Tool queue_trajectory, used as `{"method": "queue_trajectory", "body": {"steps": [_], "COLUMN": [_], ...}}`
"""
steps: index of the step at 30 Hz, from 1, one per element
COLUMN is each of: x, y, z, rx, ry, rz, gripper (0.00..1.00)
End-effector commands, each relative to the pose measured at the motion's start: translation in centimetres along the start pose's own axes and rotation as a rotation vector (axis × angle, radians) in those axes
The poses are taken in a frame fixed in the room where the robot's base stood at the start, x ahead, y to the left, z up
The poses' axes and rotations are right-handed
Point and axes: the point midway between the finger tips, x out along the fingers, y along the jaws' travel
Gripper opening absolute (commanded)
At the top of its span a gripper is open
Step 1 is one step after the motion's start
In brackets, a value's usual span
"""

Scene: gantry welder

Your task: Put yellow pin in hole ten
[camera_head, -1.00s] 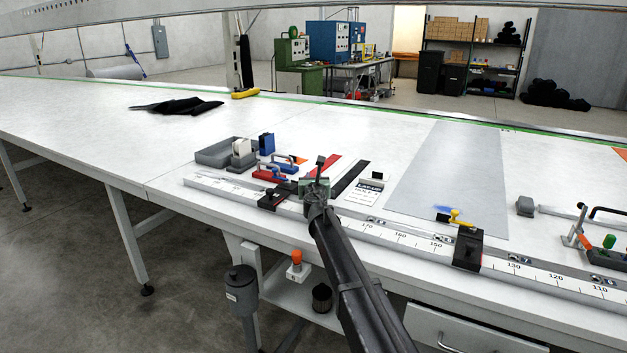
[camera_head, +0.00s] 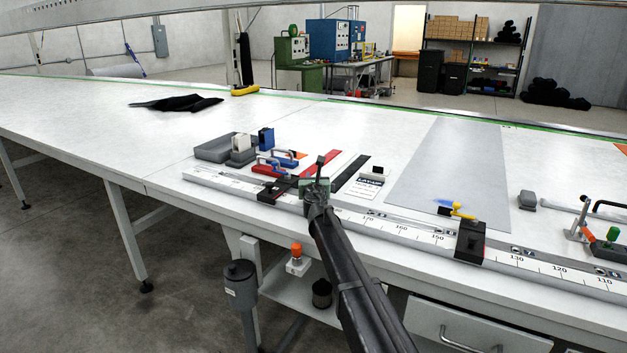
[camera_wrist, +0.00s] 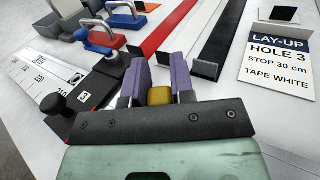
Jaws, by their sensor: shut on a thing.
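My gripper (camera_head: 318,187) is over the measuring rail (camera_head: 400,232). In the wrist view, its purple fingers (camera_wrist: 160,86) are shut on a small yellow piece, which I take for the yellow pin (camera_wrist: 160,96). Only a blunt part of it shows; the rest is hidden by the fingers and the dark gripper bar. Left of the fingers, a black block (camera_wrist: 108,80) with a black knob sits on the rail near a plate marked 3. In the head view, hole plates (camera_head: 523,251) show along the rail at right. I cannot make out hole ten.
A black stop block (camera_head: 470,241) with a yellow handle (camera_head: 461,211) stands on the rail at right. Clamps with red and blue handles (camera_head: 275,166) lie behind the rail at left. A LAY-UP card (camera_head: 370,187) stands behind my gripper. A grey sheet (camera_head: 455,170) lies flat.

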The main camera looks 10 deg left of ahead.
Motion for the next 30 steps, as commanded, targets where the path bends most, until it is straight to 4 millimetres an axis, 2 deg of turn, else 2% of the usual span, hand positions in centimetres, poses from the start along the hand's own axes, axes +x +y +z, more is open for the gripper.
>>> {"method": "queue_trajectory", "body": {"steps": [5, 6, 11, 18, 22, 26, 30], "x": [0.0, 0.0, 0.0, 0.0, -0.8, -3.2, -6.9], "y": [0.0, 0.0, 0.0, 0.0, 0.0, -0.1, -0.1], "z": [-0.6, -0.4, -0.4, -0.4, -0.4, -0.4, -0.4], "rx": [0.0, 0.0, 0.0, 0.0, 0.0, 0.0, 0.0], "ry": [0.0, 0.0, 0.0, 0.0, 0.0, 0.0, 0.0], "rz": [0.0, 0.0, 0.0, 0.0, 0.0, 0.001, 0.001], "gripper": [0.0, 0.29, 0.53, 0.53, 0.53, 0.53, 0.53]}}
